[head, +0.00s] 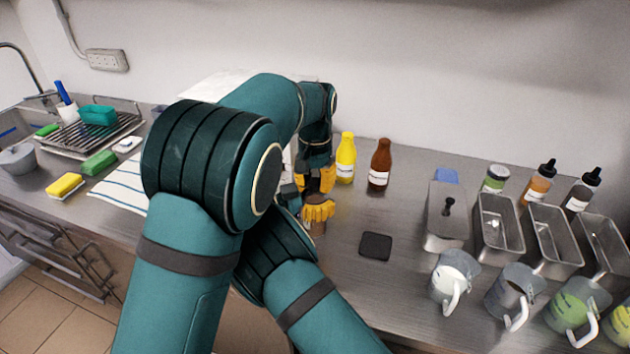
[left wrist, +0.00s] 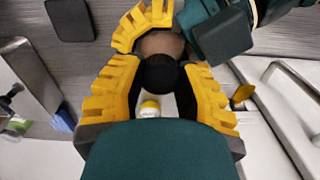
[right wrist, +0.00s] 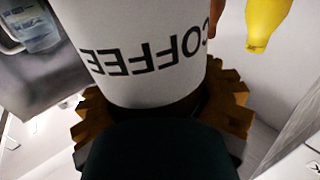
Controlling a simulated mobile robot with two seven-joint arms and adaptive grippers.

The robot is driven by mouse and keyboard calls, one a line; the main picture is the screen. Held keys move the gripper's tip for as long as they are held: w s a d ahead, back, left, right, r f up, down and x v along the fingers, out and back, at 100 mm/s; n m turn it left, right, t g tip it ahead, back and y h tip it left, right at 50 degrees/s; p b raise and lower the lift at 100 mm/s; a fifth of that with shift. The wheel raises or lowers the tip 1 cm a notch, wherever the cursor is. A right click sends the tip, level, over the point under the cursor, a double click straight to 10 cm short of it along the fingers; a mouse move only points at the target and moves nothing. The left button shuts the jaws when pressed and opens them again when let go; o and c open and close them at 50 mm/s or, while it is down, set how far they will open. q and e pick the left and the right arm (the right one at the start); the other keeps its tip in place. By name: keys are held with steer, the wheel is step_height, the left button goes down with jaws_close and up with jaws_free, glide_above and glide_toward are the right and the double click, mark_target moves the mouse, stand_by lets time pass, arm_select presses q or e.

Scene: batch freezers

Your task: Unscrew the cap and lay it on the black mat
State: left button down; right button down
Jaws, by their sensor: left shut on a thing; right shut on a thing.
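A brown jar (head: 318,229) with a white COFFEE label (right wrist: 150,60) stands near the counter's front, mostly hidden by my arms in the head view. My right gripper (head: 318,210) is shut around its body. My left gripper (head: 320,181) is directly above, pointing down and shut on the black cap (left wrist: 162,76). In the left wrist view the cap overlaps the brown jar (left wrist: 160,44); I cannot tell whether they touch. The black mat (head: 375,246) lies bare to the right of the jar and also shows in the left wrist view (left wrist: 68,18).
A yellow bottle (head: 346,160) and a brown bottle (head: 380,165) stand behind, to the right. Metal containers (head: 445,225) and several jugs (head: 455,275) fill the right side. The counter around the mat is clear. A striped towel (head: 120,188) lies left.

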arm_select(q)
steer(key=c, duration=0.7)
jaws_free()
steer(key=shift+r, duration=2.2)
steer(key=shift+o, duration=0.5)
steer(key=m, duration=0.2)
steer(key=r+m, duration=0.1)
steer(key=m, duration=0.3)
steer(key=shift+r, duration=0.4)
steer(key=m, duration=0.2)
steer(key=r+m, duration=0.1)
steer(key=m, duration=0.3)
steer(key=shift+r, duration=0.3)
steer(key=shift+f, duration=3.95)
